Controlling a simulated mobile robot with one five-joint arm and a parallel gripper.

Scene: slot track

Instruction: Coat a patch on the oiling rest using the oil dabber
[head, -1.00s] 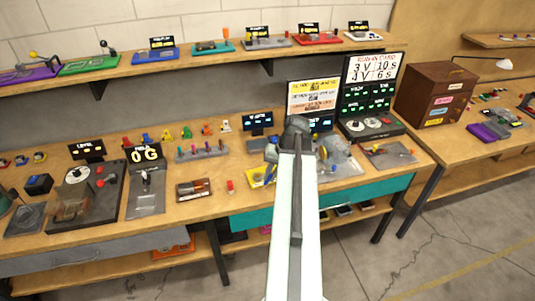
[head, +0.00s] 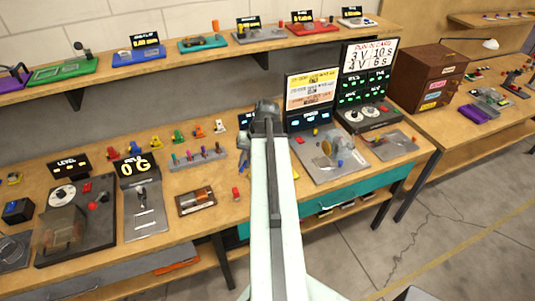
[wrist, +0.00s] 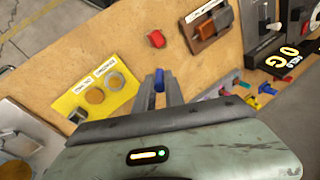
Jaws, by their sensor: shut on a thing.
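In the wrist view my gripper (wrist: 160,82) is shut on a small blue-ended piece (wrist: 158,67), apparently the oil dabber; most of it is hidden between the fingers. A yellow plate (wrist: 71,103) with two small labels, a tan round patch and a grey round patch, apparently the oiling rest, lies on the bench left of the fingertips. The held piece looks apart from it. In the head view my arm hides the gripper and most of the yellow plate.
A red piece (wrist: 156,39) and a brown holder (head: 197,201) lie near the gripper. A rack of coloured pegs (head: 200,158) stands behind. A grey tray with a tan disc (head: 327,148) is right of my arm. Wooden bench between them is bare.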

